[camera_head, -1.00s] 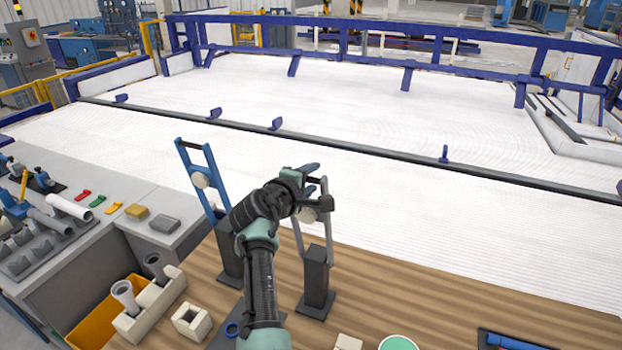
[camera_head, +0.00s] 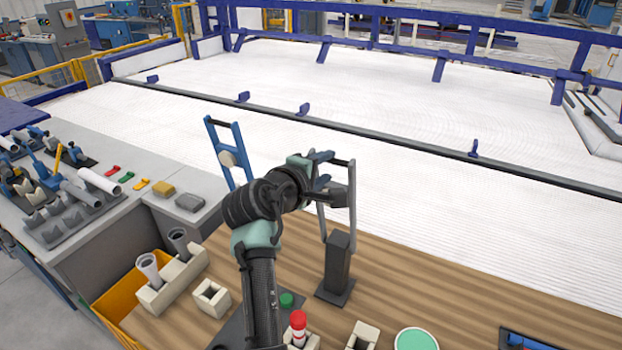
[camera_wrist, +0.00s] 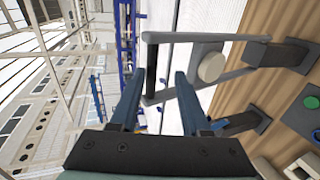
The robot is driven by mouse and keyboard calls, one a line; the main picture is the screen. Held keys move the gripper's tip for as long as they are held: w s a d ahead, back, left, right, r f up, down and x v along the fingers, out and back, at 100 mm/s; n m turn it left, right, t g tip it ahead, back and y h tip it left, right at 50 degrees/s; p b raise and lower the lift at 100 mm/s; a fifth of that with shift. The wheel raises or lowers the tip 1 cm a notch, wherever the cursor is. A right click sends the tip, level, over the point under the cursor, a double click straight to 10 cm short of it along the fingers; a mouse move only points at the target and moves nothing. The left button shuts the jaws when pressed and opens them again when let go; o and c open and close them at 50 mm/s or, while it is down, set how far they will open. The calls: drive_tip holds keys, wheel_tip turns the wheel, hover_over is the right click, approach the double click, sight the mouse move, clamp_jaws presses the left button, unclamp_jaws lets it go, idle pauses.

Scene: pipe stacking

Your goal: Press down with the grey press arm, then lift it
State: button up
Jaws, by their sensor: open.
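The grey press arm (camera_head: 352,200) stands raised on its dark post (camera_head: 338,265), with a black crossbar at its top. In the wrist view the grey press arm (camera_wrist: 195,37) runs left from its dark base, with a pale round disc (camera_wrist: 211,67) between its bars. My gripper (camera_head: 325,168) is at the top of this arm. In the wrist view my gripper (camera_wrist: 153,78) has its two blue fingers apart, and the black crossbar (camera_wrist: 151,70) shows between the fingertips. I cannot tell whether a finger touches it. My wrist hides part of the press in the head view.
A blue press arm (camera_head: 226,145) stands upright to the left. A red-topped cylinder (camera_head: 298,325), a green button (camera_head: 287,300) and cream blocks (camera_head: 212,298) stand at the front. Cream holders with grey pipes (camera_head: 148,268) are left. The wooden table (camera_head: 430,285) is largely bare to the right.

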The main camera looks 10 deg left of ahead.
drive_tip(key=shift+b+v, duration=0.8)
drive_tip(key=shift+v, duration=2.15)
